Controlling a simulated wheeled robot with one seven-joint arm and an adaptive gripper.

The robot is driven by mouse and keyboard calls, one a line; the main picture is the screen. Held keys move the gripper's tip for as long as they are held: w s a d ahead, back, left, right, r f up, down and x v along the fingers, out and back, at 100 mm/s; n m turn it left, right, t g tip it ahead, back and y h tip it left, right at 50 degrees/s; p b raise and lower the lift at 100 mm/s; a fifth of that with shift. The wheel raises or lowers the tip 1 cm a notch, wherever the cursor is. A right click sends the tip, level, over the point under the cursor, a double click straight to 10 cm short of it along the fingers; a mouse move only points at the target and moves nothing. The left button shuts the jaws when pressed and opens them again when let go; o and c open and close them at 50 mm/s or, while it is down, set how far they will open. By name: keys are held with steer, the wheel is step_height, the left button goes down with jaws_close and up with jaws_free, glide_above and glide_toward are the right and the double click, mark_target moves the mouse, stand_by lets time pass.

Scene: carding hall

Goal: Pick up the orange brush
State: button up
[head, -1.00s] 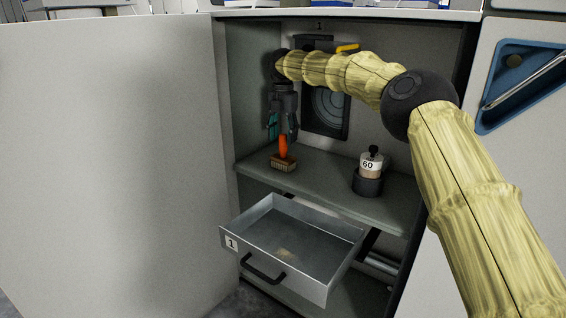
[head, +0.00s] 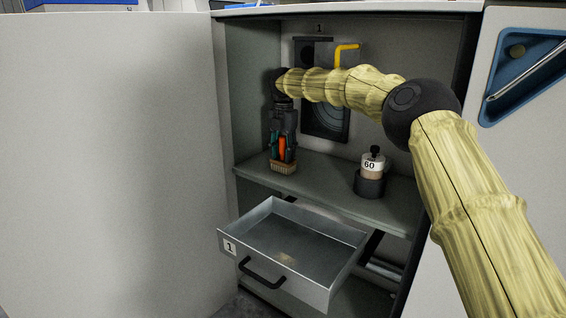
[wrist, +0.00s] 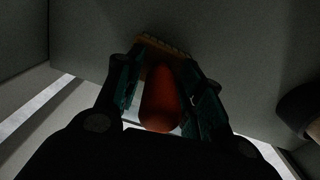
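The orange brush (head: 282,147) stands upright on the cabinet shelf, with its tan bristle block (head: 283,168) down and its orange handle up. My gripper (head: 283,157) points down over it, with its teal-padded fingers on either side of the handle. In the wrist view the orange handle (wrist: 160,100) lies between the two fingers of my gripper (wrist: 167,75), and narrow gaps show beside it. The gripper looks open, and the fingers partly hide the brush. The bristle block (wrist: 160,44) shows beyond the fingertips.
On the same shelf (head: 325,180), a jar marked 60 (head: 371,165) sits in a dark round holder (head: 369,185) to the right. An open metal drawer (head: 290,250) juts out below. The cabinet's left wall is close to my gripper. A yellow handle (head: 347,48) is behind my arm.

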jaws_close()
steer(key=shift+r, duration=0.1)
